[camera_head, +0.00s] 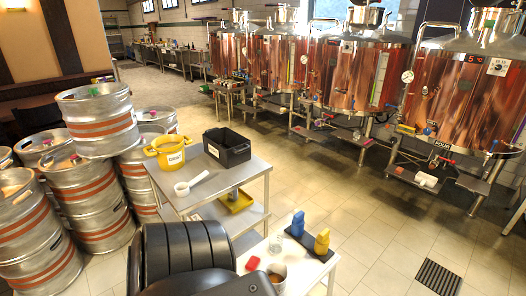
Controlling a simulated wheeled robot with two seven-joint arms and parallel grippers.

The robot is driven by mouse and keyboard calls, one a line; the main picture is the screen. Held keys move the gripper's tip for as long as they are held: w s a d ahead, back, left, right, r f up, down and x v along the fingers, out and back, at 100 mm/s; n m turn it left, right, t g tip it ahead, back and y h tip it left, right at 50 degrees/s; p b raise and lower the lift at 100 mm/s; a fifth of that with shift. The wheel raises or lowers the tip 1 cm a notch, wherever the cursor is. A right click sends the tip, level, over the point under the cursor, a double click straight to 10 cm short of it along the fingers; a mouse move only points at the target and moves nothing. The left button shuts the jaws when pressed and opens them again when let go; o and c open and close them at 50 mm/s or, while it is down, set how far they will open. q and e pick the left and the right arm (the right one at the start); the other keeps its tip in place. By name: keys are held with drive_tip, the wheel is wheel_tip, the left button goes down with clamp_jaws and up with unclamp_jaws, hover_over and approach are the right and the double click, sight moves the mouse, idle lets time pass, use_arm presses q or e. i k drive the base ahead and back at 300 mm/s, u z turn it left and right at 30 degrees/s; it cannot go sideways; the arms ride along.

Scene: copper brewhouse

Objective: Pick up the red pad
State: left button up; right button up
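A small red pad (253,263) lies on the near white table (318,272), close to its left edge. It sits to the left of a cup with brown contents (277,273) and in front of a clear glass (275,243). The pad appears flat and nothing covers it. Neither of my grippers is in view.
A blue bottle (298,224) and a yellow bottle (322,241) stand on a dark tray (308,246) at the table's back. Behind is a steel cart (212,202) with a yellow pot (168,152) and black bin (227,147). Steel kegs (86,205) crowd the left. Tiled floor is free rightward.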

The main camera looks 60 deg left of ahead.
sight(251, 265)
drive_tip(key=i, duration=1.4)
drive_tip(key=u, duration=2.3)
